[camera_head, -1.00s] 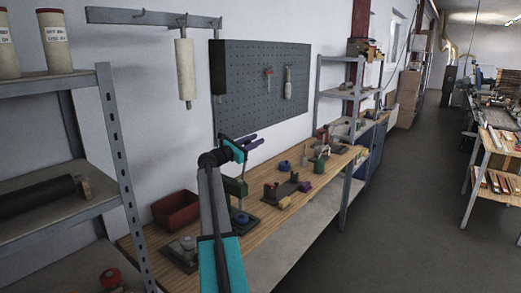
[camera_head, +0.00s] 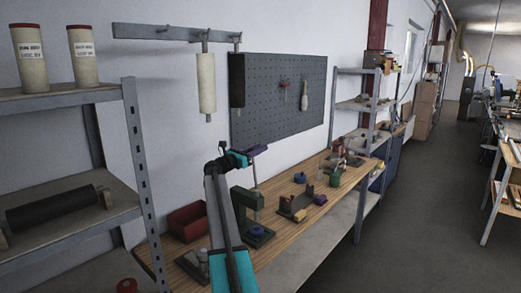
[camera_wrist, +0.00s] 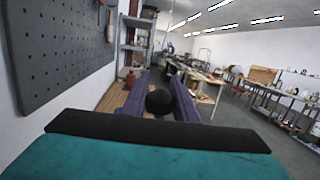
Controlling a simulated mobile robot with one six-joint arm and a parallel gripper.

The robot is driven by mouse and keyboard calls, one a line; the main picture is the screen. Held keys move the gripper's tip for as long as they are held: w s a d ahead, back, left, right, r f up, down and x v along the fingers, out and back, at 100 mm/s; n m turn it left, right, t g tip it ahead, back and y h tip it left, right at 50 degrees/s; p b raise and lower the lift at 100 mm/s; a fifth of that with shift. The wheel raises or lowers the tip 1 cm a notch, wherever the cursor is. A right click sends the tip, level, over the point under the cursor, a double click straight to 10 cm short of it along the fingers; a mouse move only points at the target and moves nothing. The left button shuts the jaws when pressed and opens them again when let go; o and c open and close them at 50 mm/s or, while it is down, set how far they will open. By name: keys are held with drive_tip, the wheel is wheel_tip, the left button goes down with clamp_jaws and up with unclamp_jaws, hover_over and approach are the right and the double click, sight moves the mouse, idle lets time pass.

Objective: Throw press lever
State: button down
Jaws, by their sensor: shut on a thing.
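The green press (camera_head: 240,208) stands on the wooden bench, with a blue round piece (camera_head: 257,232) on its dark base. My gripper (camera_head: 258,149) is above the press, beside the pegboard. In the wrist view, its two purple fingers are on either side of a round black knob (camera_wrist: 159,102), which looks like the press lever's end. My gripper is shut on this knob. A thin rod (camera_head: 254,173) shows below the gripper in the head view. Most of the lever is hidden, so its angle cannot be told.
A red bin (camera_head: 188,222) sits left of the press. A dark fixture (camera_head: 295,205) with small parts stands to its right. The pegboard (camera_head: 280,95) is on the wall behind. A grey shelf rack (camera_head: 140,160) stands at left.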

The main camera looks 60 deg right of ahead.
drive_tip(key=shift+w+d+r, duration=0.1)
drive_tip(key=shift+w+r, duration=0.2)
drive_tip(key=shift+r, duration=0.05)
drive_tip(key=c, duration=1.8)
unclamp_jaws()
drive_tip(key=o, duration=0.4)
drive_tip(key=shift+w+d+f, duration=0.15)
drive_tip(key=shift+f, duration=0.05)
drive_tip(key=shift+c, duration=0.2)
drive_tip(key=shift+f, duration=0.15)
drive_tip(key=b+v, duration=0.4)
drive_tip(key=v, duration=1)
drive_tip(key=shift+s+b, duration=0.2)
drive_tip(key=shift+b, duration=0.2)
